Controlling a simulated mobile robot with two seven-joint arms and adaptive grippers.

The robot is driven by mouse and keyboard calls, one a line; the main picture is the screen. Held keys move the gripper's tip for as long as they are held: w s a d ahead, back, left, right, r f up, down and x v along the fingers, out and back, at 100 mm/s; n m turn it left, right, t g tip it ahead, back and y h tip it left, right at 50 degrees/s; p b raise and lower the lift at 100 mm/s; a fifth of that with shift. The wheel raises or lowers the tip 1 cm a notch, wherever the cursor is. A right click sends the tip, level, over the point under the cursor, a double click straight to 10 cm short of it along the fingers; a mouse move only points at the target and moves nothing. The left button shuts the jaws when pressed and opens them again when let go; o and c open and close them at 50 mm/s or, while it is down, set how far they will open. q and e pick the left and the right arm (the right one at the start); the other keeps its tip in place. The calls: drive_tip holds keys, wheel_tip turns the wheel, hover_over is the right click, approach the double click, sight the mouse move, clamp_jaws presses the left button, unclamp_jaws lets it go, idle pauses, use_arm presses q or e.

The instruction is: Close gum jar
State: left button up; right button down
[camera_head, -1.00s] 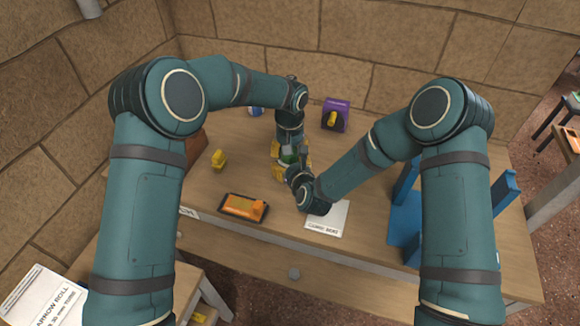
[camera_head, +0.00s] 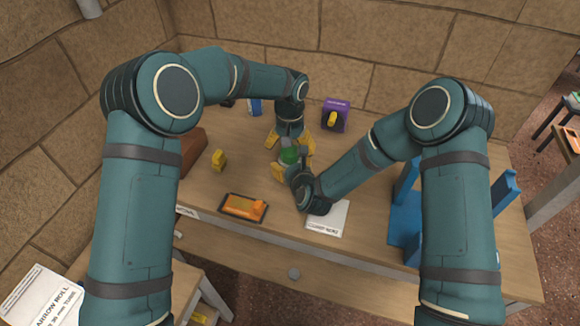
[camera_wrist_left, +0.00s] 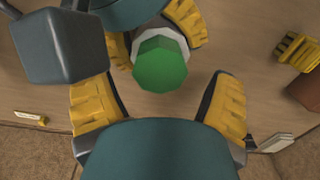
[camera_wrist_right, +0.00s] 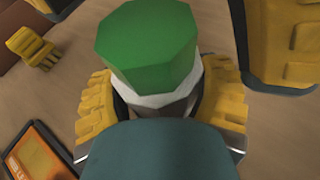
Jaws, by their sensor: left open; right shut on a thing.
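The gum jar has a green lid (camera_head: 288,155) that sits on top of its pale rim. In the left wrist view the green lid (camera_wrist_left: 160,62) shows above the white rim (camera_wrist_left: 176,36). In the right wrist view the lid (camera_wrist_right: 148,45) sits over the white neck (camera_wrist_right: 165,92). My right gripper (camera_head: 283,172) is shut on the jar's body, with yellow fingers on both sides below the lid. My left gripper (camera_head: 291,143) is open just behind and above the jar, its yellow fingers spread and apart from the lid. Whether the lid is fully seated cannot be told.
A purple box (camera_head: 336,113) stands at the back. An orange-and-black device (camera_head: 243,207) and a white card (camera_head: 328,218) lie near the table's front. A yellow piece (camera_head: 219,159) is on the left and a blue stand (camera_head: 404,225) on the right.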

use_arm(q)
wheel_tip(320, 180, up, 2)
drive_tip(key=shift+c, duration=0.2)
drive_tip(key=n, duration=0.3)
drive_tip(key=shift+r, duration=0.35)
drive_tip(key=n, duration=0.2)
drive_tip(key=r+n, duration=0.1)
drive_tip(key=n, duration=0.3)
drive_tip(key=r+n, duration=0.1)
drive_tip(key=n, duration=0.2)
drive_tip(key=shift+r+n, duration=0.4)
drive_tip(key=shift+f, duration=4.05)
